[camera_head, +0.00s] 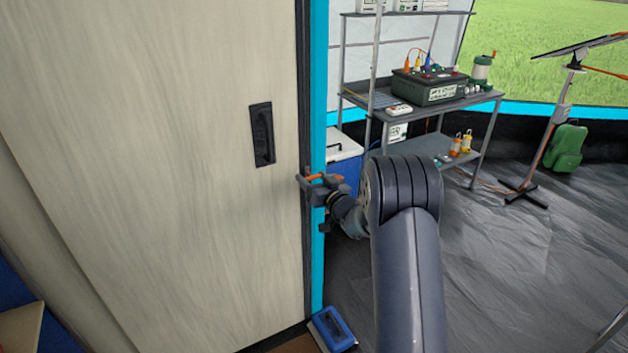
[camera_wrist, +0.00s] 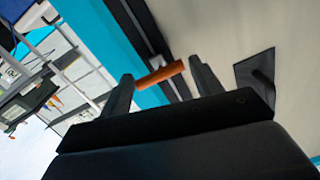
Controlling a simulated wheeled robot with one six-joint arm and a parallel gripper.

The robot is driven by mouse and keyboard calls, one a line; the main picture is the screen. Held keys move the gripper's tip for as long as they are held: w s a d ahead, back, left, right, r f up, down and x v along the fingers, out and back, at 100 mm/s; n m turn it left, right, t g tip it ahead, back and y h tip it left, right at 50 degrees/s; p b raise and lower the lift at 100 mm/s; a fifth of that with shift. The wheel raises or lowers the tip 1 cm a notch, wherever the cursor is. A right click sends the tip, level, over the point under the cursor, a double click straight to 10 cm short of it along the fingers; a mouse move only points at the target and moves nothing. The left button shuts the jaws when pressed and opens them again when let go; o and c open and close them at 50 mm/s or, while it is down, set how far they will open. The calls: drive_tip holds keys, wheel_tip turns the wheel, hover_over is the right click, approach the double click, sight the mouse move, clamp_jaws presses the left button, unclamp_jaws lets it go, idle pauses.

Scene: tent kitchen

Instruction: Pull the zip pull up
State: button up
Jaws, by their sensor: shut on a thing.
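The zip pull (camera_head: 315,177) is a small orange bar at the dark vertical track (camera_head: 304,120) along the right edge of the pale door panel (camera_head: 180,200). The dark track (camera_wrist: 158,45) runs behind the bar there. Part of the gripper is hidden by the wrist in the head view.
A bright blue post (camera_head: 319,70) stands just right of the track. The black recessed handle (camera_head: 262,134) is on the panel. A blue box with a white lid (camera_head: 343,148) and a metal shelf (camera_head: 430,148) stand behind. A blue item (camera_head: 332,330) lies on the floor.

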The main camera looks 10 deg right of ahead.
drive_tip(key=c, duration=0.7)
wheel_tip(320, 180, up, 41)
drive_tip(key=p, duration=2.7)
drive_tip(key=shift+f+p, duration=0.15)
drive_tip(key=shift+p, duration=0.15)
drive_tip(key=o, duration=1)
drive_tip(key=shift+c, duration=0.2)
drive_tip(key=o, duration=0.3)
drive_tip(key=shift+o, duration=0.2)
drive_tip(key=b+v, duration=0.3)
drive_tip(key=v, duration=0.7)
drive_tip(key=shift+s, duration=0.35)
